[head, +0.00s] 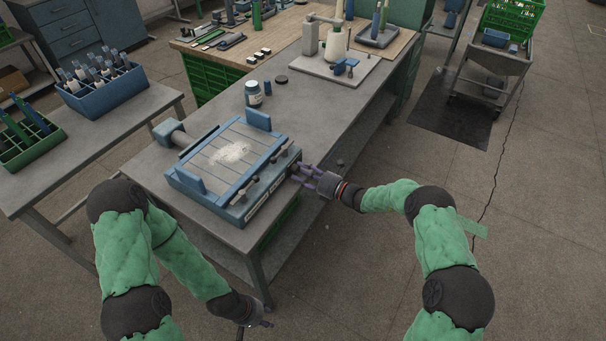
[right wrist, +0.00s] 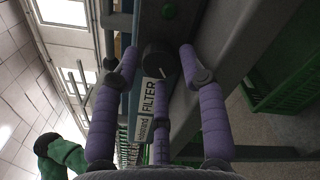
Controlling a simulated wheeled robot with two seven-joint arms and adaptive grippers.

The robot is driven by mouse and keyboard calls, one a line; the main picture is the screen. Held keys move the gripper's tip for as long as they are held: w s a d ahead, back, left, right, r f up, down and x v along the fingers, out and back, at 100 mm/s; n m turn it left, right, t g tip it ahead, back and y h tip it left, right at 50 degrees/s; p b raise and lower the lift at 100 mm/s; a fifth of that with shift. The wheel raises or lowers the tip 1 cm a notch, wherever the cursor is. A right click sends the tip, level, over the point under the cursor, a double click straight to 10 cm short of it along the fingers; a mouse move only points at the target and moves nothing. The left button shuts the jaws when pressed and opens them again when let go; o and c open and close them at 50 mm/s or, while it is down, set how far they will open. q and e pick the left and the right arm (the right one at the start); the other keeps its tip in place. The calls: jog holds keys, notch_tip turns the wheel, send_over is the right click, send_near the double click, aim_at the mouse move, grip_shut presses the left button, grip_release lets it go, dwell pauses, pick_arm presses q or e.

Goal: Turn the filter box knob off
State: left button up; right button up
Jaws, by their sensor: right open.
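The blue filter box (head: 184,183) stands on the grey bench, with pale powder on its slatted top. Its black round knob (right wrist: 157,60) shows in the right wrist view, with a white pointer line, beside a white label (right wrist: 154,108) reading "FILTER". In the head view the gripper hides the knob. My left gripper (head: 260,323) hangs low in front of the bench, its fingers too small to judge.
A jar (head: 253,94) and dark discs stand behind the box. The floor right of the bench is clear near my right arm.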

grip_shut()
jog(key=shift+n, duration=0.4)
jog(key=n, duration=0.2)
jog(key=shift+n+b, duration=0.3)
jog(key=shift+b, duration=0.05)
jog(key=shift+n+b, duration=0.45)
jog(key=shift+n, duration=1.35)
grip_release()
